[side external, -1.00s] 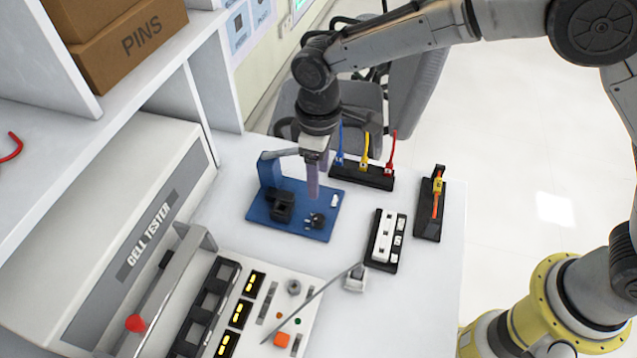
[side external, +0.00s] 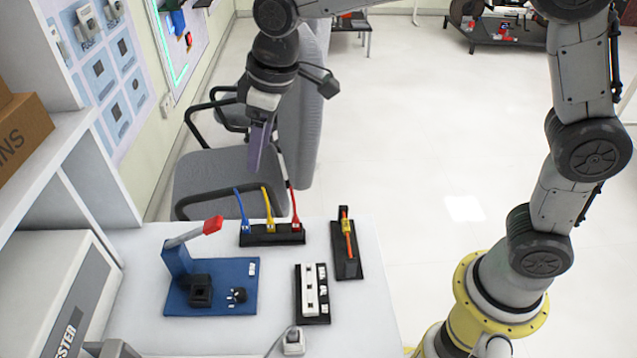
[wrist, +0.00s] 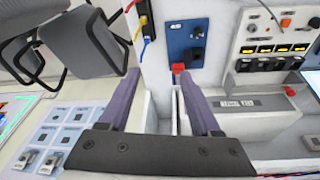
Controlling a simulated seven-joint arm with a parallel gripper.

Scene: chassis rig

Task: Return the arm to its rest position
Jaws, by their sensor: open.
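My gripper (side external: 258,150) hangs in the air above and behind the table, in front of the grey chair, pointing down. Its purple fingers are apart with nothing between them in the wrist view (wrist: 158,100). In the side view the fingers overlap one another. My gripper is well clear of the blue fixture (side external: 235,275) and the cable holder (side external: 270,238). The fixture's lever with a red tip (side external: 212,226) is raised at a slant.
A grey office chair (side external: 230,175) stands behind the white table (side external: 370,300). A black tray with an orange-yellow tool (side external: 347,240) and a strip of white blocks (side external: 311,292) lie on the table. Shelving and a cardboard box (side external: 22,135) are at left. Open floor lies to the right.

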